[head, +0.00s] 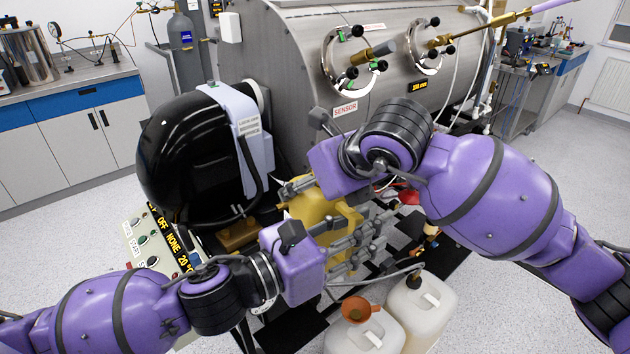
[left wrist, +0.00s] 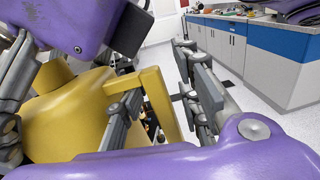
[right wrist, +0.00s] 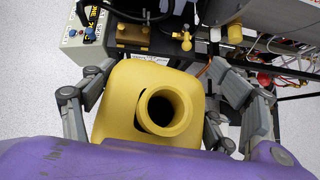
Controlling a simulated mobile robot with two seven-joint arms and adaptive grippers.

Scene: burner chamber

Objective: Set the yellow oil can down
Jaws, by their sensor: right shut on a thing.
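The yellow oil can (head: 312,203) is in the middle of the head view, partly hidden by my grippers. My right gripper (right wrist: 165,78) comes from above with its fingers on both sides of the can, shut on it. The right wrist view looks down on the can's round open neck (right wrist: 165,108). My left gripper (head: 372,236) is open beside the can. In the left wrist view its fingers stand apart on either side of the yellow handle (left wrist: 153,98). The can's underside is hidden, so I cannot tell whether it touches anything.
Two white jugs (head: 428,305), one with an orange funnel (head: 357,309), stand at the front. A control panel (head: 150,240) is at the left. The steel chamber (head: 300,75) and a black rounded housing (head: 185,150) stand behind. Hoses and fittings crowd the space right of the can.

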